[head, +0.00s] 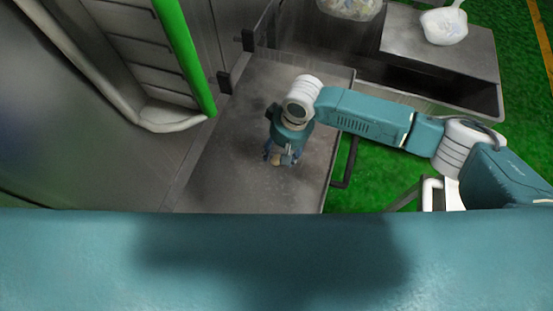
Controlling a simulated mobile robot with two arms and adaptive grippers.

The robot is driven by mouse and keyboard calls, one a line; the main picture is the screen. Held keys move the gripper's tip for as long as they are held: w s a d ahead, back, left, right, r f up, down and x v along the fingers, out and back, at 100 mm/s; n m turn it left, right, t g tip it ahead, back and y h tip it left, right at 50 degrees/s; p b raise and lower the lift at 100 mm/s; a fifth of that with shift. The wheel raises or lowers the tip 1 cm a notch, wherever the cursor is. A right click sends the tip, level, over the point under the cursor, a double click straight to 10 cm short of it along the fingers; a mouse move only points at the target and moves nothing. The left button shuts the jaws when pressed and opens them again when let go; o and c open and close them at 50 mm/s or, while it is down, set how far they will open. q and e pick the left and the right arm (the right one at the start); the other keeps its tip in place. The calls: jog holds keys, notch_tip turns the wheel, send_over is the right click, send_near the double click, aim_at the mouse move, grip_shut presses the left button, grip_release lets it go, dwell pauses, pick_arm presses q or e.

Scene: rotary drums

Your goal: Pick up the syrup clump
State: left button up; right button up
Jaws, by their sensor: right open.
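My right gripper (281,156) points down over the grey metal table, with its arm coming in from the right. It is open. A small tan lump (275,160), which looks like the syrup clump, shows at the fingertips. The fingers and wrist hide part of it, and I cannot tell whether they touch it. My left gripper is not in view.
The metal table (225,178) is mostly bare around the gripper. A green rail (186,55) and grey machine wall stand at the left. A metal bin (440,87) is at the back right, with a white container (444,27) above it. Green floor lies to the right.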

aim_at(277, 159)
jog(key=shift+w+a+f+p, duration=0.15)
jog(key=shift+a+f, duration=0.05)
jog(key=shift+f, duration=1)
jog(key=shift+w+a+f+p, duration=0.1)
jog(key=shift+a+f+p, duration=0.05)
jog(key=shift+f, duration=1)
jog(key=c, duration=1)
jog(key=shift+r, duration=0.1)
